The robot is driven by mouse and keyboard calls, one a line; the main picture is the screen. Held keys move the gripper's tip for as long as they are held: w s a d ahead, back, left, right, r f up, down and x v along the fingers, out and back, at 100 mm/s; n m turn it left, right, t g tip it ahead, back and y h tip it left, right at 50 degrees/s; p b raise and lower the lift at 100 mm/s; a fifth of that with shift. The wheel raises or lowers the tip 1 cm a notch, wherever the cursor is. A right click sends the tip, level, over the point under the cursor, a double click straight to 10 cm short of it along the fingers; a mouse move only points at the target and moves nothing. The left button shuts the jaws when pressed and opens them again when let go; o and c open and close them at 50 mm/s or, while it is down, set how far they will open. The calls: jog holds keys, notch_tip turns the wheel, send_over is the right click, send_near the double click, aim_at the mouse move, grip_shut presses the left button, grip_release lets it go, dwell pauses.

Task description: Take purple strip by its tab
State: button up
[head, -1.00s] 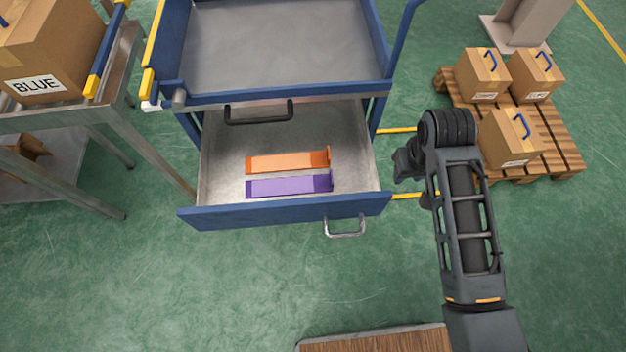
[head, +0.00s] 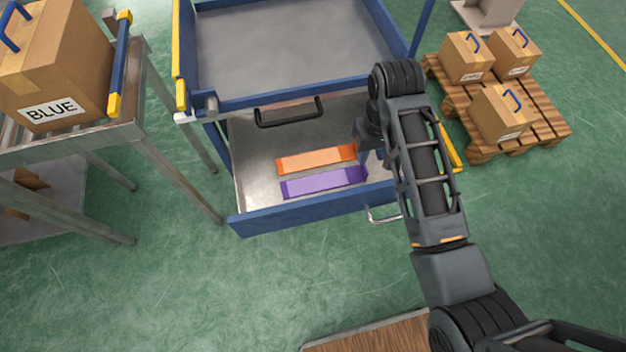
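The purple strip (head: 322,182) lies flat in the open drawer (head: 258,155) of the blue cart, close to the drawer's front panel. Its upright tab (head: 364,172) is at its right end, close to my arm in the picture. An orange strip (head: 315,159) lies just behind it, and its right end is close to or behind my arm. My gripper (head: 366,140) hangs over the right part of the drawer, mostly hidden by my own arm. Its fingers cannot be made out, and I see nothing held in it.
The drawer's blue front panel (head: 300,212) with a metal handle (head: 382,216) stands in front of the strips. The cart's tray (head: 285,45) overhangs the drawer's back. A metal table (head: 120,130) with a box marked BLUE (head: 55,85) is at the left. A pallet (head: 545,120) with boxes is at the right.

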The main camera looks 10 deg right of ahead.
aim_at(366, 169)
jog(key=f, duration=0.3)
jog(key=shift+a, duration=0.2)
notch_tip(366, 169, down, 5)
jog(key=shift+s+d+r, duration=0.1)
jog(key=shift+d, duration=0.05)
grip_shut()
